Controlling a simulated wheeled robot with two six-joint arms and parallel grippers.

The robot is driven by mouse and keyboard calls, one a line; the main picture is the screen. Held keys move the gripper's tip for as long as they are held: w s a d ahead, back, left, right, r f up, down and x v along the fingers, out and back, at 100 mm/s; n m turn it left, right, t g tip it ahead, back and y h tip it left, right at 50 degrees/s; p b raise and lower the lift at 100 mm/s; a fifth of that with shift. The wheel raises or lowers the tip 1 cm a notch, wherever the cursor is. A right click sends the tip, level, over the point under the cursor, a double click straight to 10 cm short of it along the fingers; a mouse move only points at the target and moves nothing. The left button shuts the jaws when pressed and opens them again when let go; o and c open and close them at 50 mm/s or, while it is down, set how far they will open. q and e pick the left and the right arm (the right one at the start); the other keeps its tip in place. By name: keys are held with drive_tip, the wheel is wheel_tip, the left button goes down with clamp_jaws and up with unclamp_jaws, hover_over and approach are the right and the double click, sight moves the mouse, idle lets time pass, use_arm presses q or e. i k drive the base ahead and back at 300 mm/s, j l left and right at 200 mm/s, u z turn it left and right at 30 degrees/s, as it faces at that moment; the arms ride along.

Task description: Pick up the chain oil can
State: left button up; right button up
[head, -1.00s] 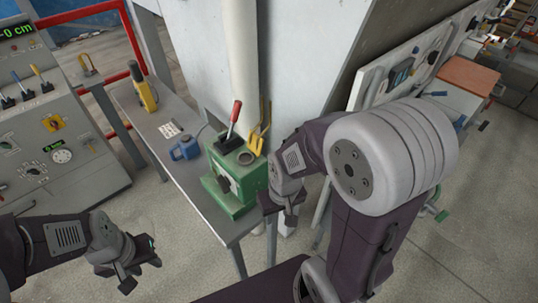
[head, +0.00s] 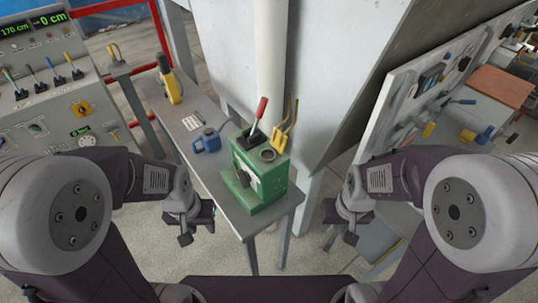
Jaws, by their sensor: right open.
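A small blue can (head: 207,139), which looks like the chain oil can, stands on the grey table left of the green machine. My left gripper (head: 197,226) is in front of the table's left side, below the can in the picture and apart from it. It looks open and empty. My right gripper (head: 340,226) is open and empty, right of the table and apart from it.
The green machine (head: 258,180) with a red-handled lever stands on the near end of the grey table (head: 225,192). A yellow device (head: 172,88) stands farther back. A control console (head: 55,100) is at left, a tool board (head: 430,85) at right.

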sight(210, 139)
drive_tip(key=j+z, duration=0.1)
drive_tip(key=j, duration=0.35)
drive_tip(key=k+j, duration=0.1)
drive_tip(key=j, duration=0.35)
drive_tip(key=i+j+z, duration=0.1)
drive_tip(key=j, duration=0.3)
drive_tip(key=i+j+z, duration=0.1)
drive_tip(key=j, duration=0.35)
drive_tip(key=i+j+z, duration=0.1)
drive_tip(key=j, duration=0.35)
drive_tip(key=i+j+z, duration=0.15)
drive_tip(key=j, duration=0.3)
drive_tip(key=i+j, duration=0.1)
drive_tip(key=j, duration=0.15)
drive_tip(key=i+j+z, duration=0.1)
drive_tip(key=i+j, duration=0.05)
drive_tip(key=j, duration=0.1)
